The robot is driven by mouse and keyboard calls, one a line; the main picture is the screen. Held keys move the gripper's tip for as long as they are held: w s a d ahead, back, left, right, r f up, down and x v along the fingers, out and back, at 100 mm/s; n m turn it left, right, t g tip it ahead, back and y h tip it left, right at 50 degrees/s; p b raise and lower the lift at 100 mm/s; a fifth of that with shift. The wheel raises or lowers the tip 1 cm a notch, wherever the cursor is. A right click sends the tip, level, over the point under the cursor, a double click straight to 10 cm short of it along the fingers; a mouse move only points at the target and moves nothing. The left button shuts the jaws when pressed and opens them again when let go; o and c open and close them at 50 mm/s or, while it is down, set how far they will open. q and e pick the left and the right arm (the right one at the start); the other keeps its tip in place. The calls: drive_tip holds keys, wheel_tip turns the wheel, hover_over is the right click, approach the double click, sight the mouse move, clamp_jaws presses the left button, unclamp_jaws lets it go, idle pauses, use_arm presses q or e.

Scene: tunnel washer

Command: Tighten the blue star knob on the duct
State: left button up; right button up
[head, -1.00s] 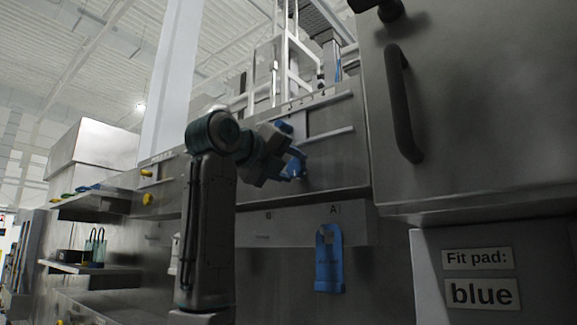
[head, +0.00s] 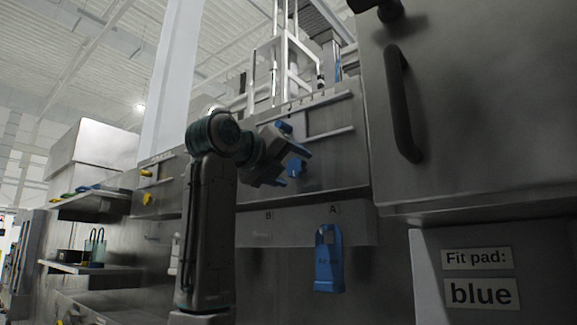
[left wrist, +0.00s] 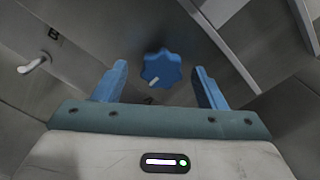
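The blue star knob (left wrist: 161,70) sits on the grey metal duct face in the left wrist view, with a small pale pointer mark on its lower edge. In the head view the knob (head: 296,168) shows just past my gripper's fingers. My left gripper (left wrist: 159,88) is open, its two blue fingers on either side of the knob's line but nearer the camera. The fingers appear apart from the knob, with nothing between them. In the head view my left gripper (head: 291,164) is tilted beside the knob. My right gripper is in neither view.
A blue pad (head: 329,260) hangs under the label A, right of the label B. A large steel door with a dark handle (head: 403,105) stands at the right, above a sign (head: 482,294) reading blue. Yellow knobs (head: 147,198) and shelves lie at the left.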

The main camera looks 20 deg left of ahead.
use_arm(q)
drive_tip(key=shift+s, duration=0.1)
drive_tip(key=b+v, duration=0.5)
drive_tip(key=v, duration=0.5)
drive_tip(key=shift+s, duration=0.3)
drive_tip(key=shift+a, duration=0.15)
